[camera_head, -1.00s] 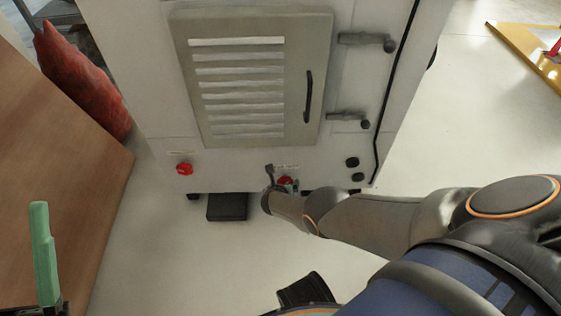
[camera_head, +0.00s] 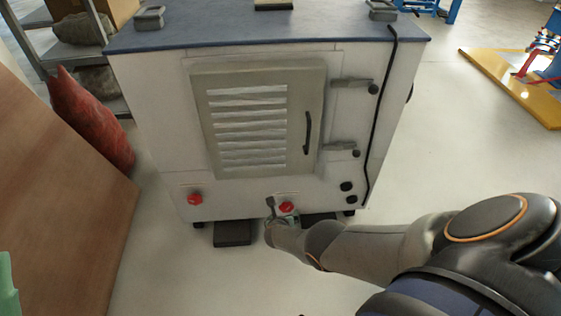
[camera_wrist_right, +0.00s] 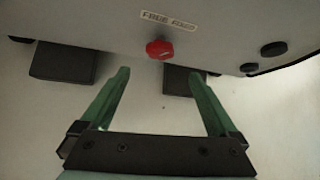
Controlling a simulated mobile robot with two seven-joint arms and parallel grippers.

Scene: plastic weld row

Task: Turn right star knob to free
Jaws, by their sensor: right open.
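The right star knob (camera_head: 286,207) is red and sits low on the front of the white cabinet. It also shows in the right wrist view (camera_wrist_right: 159,48), under a small printed label (camera_wrist_right: 168,18). My right gripper (camera_wrist_right: 161,75) is open, with its two green fingers apart and nothing between them. The knob lies ahead of the fingertips, in line with the gap, and looks apart from them. In the head view the right gripper (camera_head: 281,220) is small and partly hidden by my wrist. A green part of my left gripper (camera_head: 8,288) shows at the lower left edge.
A second red knob (camera_head: 195,199) is on the cabinet's lower left. The cabinet (camera_head: 150,140) has a louvred door (camera_head: 250,125), dark buttons (camera_head: 347,186) and a hanging black cable (camera_head: 380,120). Dark blocks (camera_head: 232,233) lie beneath. A brown board (camera_head: 60,220) stands left.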

